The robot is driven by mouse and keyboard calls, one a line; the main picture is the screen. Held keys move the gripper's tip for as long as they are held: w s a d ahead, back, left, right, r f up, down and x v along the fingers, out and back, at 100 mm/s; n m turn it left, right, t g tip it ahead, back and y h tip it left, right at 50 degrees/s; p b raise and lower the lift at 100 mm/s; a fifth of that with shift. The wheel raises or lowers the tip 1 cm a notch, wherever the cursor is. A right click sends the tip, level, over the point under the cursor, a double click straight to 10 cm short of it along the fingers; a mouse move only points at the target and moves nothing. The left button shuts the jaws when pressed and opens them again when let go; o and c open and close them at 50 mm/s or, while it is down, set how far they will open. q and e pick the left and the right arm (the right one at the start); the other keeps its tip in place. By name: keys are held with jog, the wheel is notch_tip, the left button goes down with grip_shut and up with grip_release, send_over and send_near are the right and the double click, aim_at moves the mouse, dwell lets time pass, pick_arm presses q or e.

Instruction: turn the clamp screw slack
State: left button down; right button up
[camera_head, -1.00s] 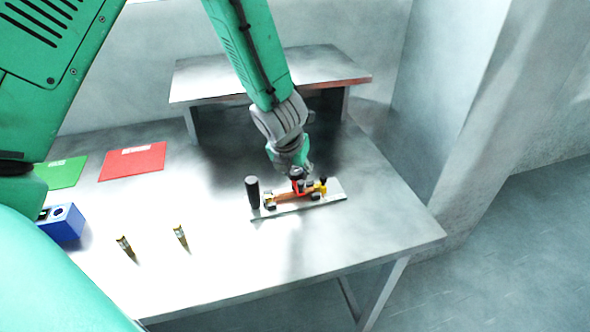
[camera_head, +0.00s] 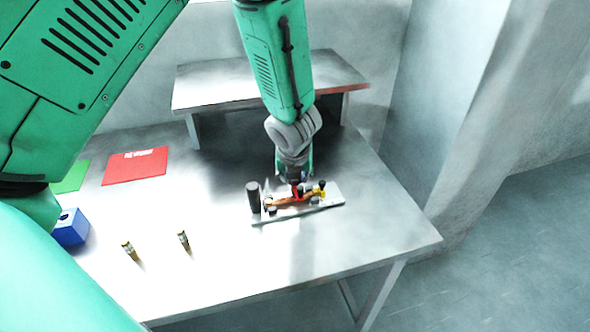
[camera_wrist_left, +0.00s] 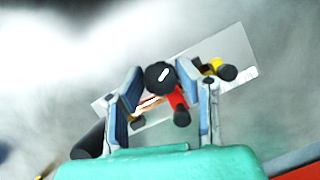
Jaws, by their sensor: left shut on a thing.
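The clamp (camera_head: 283,201), with an orange bar, red arm and yellow part, is on a light metal plate (camera_head: 333,202) on the table. In the left wrist view the clamp screw's round black head (camera_wrist_left: 160,74), with a white mark, sits between my left fingers. The red arm (camera_wrist_left: 177,97) with a black end lies beside it, and the yellow part (camera_wrist_left: 211,66) is to the right. My left gripper (camera_head: 296,184) points down over the clamp, shut on the screw; its finger contact is hard to make out. My right gripper is not in view.
A black cylinder (camera_head: 253,198) stands at the plate's left end. Two small brass-coloured pieces (camera_head: 130,251) (camera_head: 184,241), a blue block (camera_head: 72,228), a red sheet (camera_head: 135,166) and a green sheet (camera_head: 72,176) are to the left. A raised shelf (camera_head: 215,88) is behind. The table's front is clear.

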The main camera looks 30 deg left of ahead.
pick_arm(q)
jog(key=n+p, duration=0.2)
jog(key=p, duration=0.2)
jog(key=n+g+y+p, duration=0.1)
jog(key=n+p, duration=0.2)
jog(key=shift+d+r+n+g+p, duration=0.15)
jog(key=shift+n+g+p, duration=0.15)
jog(key=shift+p, duration=0.1)
jog(key=shift+n+p, duration=0.35)
jog(key=shift+n, duration=0.05)
jog(key=n, duration=0.1)
jog(key=n+g+p, duration=0.1)
jog(key=shift+f+n+y, duration=0.25)
jog(key=shift+n+y, duration=0.05)
jog(key=shift+y, duration=0.1)
jog(key=shift+n+g, duration=0.8)
jog(key=shift+n, duration=0.9)
jog(key=shift+s+f, duration=0.1)
jog(key=c, duration=1.2)
grip_release()
